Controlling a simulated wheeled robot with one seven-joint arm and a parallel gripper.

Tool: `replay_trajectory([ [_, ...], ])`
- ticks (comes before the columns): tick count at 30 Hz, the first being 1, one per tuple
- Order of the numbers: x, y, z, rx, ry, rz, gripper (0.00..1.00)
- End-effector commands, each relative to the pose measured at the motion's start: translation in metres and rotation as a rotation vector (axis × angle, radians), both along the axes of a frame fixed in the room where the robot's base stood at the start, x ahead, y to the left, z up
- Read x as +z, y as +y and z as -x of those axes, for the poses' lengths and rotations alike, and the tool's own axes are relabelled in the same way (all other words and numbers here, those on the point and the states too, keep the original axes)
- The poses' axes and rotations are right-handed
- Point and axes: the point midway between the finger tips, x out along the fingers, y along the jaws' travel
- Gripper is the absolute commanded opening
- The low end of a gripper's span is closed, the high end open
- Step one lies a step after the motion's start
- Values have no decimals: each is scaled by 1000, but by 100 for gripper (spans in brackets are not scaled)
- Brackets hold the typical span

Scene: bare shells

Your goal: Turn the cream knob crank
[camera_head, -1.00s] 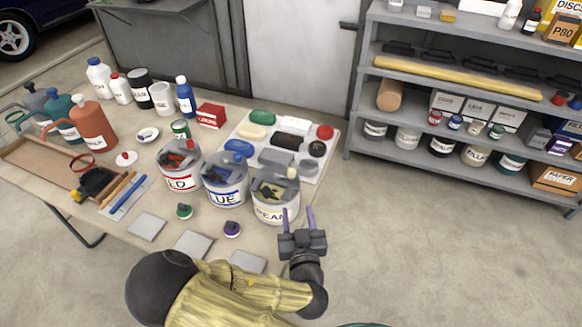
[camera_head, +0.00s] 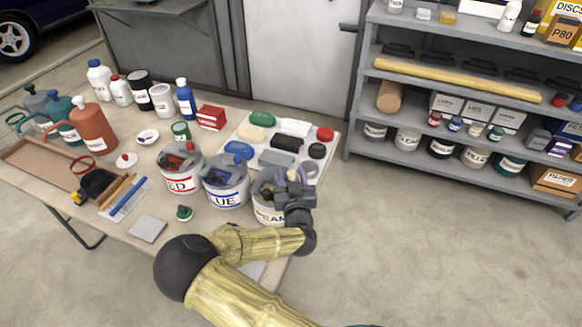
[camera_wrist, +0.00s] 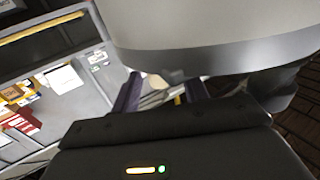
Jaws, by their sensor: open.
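The cream bucket (camera_head: 264,214) stands at the table's right front edge, its label partly covered by my gripper. My gripper (camera_head: 292,174) is open over the bucket's right rim, its purple fingers reaching over the top. A small cream knob (camera_head: 292,175) seems to show between the fingertips; I cannot tell if they touch it. In the wrist view, my gripper (camera_wrist: 162,90) has its fingers apart. A large pale round body with a grey band, likely the cream bucket (camera_wrist: 210,30), fills the top. The rest of the crank is largely hidden.
The blue bucket (camera_head: 226,186) and red bucket (camera_head: 180,170) stand just left of the cream one. A tray of coloured pieces (camera_head: 306,168) lies behind. A green-topped knob (camera_head: 184,213) sits in front. The floor right of the table is clear.

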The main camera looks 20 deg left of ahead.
Motion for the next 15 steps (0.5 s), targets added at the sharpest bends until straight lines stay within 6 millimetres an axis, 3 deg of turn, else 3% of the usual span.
replay_trajectory([
  [6, 0, 9, -23, 0, 0, 1, 44],
  [15, 0, 11, -26, 0, 1, 0, 44],
])
